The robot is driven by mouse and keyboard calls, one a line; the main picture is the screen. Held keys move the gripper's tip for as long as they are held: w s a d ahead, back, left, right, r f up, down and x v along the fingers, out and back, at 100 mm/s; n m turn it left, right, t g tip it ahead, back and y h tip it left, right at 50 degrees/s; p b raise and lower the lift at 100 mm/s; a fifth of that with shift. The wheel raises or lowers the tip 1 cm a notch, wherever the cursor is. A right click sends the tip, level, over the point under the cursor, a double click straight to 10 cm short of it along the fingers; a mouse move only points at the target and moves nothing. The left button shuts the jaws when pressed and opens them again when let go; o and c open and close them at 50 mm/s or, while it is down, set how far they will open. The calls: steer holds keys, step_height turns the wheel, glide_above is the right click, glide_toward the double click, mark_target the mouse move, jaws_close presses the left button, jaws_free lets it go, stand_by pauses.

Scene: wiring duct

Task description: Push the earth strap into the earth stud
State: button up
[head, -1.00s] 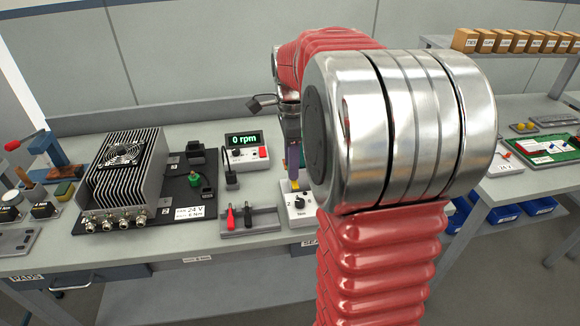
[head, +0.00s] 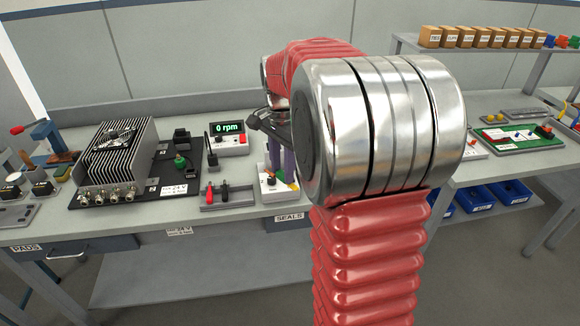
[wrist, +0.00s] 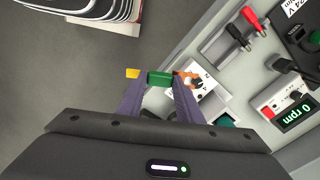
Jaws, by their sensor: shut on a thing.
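The earth strap, seemingly the small piece with a green middle (wrist: 160,78), a yellow end and an orange-copper end, is in my gripper (wrist: 158,86) in the wrist view. The purple fingers are shut on it across its length. In the head view, my gripper (head: 282,165) hangs at the bench's front, near the white dial box (head: 270,190); my arm hides much of it. A green post (head: 180,161), likely the earth stud, stands on the black plate left of my gripper, well apart from it. Part of a green thing shows in the wrist view (wrist: 315,38).
A finned grey drive (head: 120,155) stands on the black plate. The 0 rpm meter (head: 228,138) is behind, and a tray (head: 228,202) with red and black probes lies between plate and dial box. A second bench (head: 490,150) stands right, with floor between.

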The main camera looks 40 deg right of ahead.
steer(key=shift+w+a+f+n, duration=0.25)
steer(key=shift+a+f+n, duration=0.1)
steer(key=shift+n, duration=0.45)
steer(key=w+a+f+n, duration=0.3)
steer(key=a+f+n, duration=0.3)
steer(key=a, duration=0.4)
steer(key=w+a+f+n, duration=0.4)
steer(key=a+f+n, duration=0.2)
steer(key=a+n, duration=0.3)
steer(key=shift+w+a+f, duration=0.2)
steer(key=shift+a+f, duration=0.05)
steer(key=shift+a, duration=0.55)
steer(key=shift+d, duration=0.1)
